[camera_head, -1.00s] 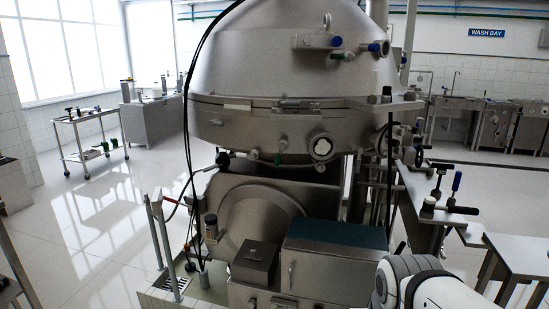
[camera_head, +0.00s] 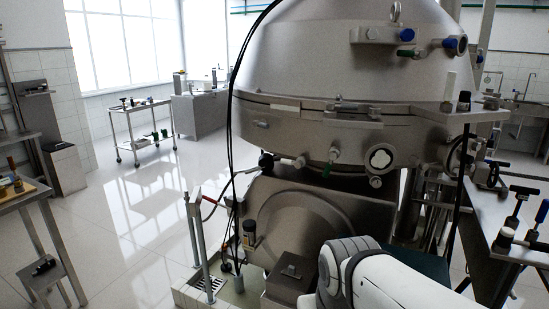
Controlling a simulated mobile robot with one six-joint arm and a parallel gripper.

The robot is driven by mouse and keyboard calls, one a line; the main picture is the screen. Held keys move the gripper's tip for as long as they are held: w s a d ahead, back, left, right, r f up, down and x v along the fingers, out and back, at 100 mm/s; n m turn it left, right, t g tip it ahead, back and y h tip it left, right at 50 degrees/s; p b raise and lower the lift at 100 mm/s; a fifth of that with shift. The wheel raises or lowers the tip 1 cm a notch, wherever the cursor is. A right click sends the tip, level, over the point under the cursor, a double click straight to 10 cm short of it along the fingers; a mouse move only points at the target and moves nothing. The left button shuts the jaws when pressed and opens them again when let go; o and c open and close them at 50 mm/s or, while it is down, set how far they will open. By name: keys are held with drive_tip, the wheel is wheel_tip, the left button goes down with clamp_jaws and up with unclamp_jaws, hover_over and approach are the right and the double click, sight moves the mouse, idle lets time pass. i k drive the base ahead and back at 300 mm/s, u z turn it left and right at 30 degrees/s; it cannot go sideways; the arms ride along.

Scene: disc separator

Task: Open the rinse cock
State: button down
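The domed steel separator (camera_head: 345,80) fills the middle and right of the head view. Several small fittings sit on it. A blue-ended fitting (camera_head: 407,35) and a green-handled one (camera_head: 405,52) are on the upper cover. Another blue-ended fitting (camera_head: 451,43) is to their right. I cannot tell which is the rinse cock or whether any is open. My gripper is not in view; only my white arm shows at the bottom right.
A post with a red-tipped lever (camera_head: 211,200) stands at the front left of the machine. A steel bench with tools (camera_head: 490,215) is at the right. A trolley (camera_head: 140,130) and a left table (camera_head: 20,190) stand apart. The floor between them is clear.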

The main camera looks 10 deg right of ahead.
sight(334, 156)
drive_tip(key=z, duration=0.15)
drive_tip(key=i, duration=0.9)
drive_tip(key=z, duration=0.6)
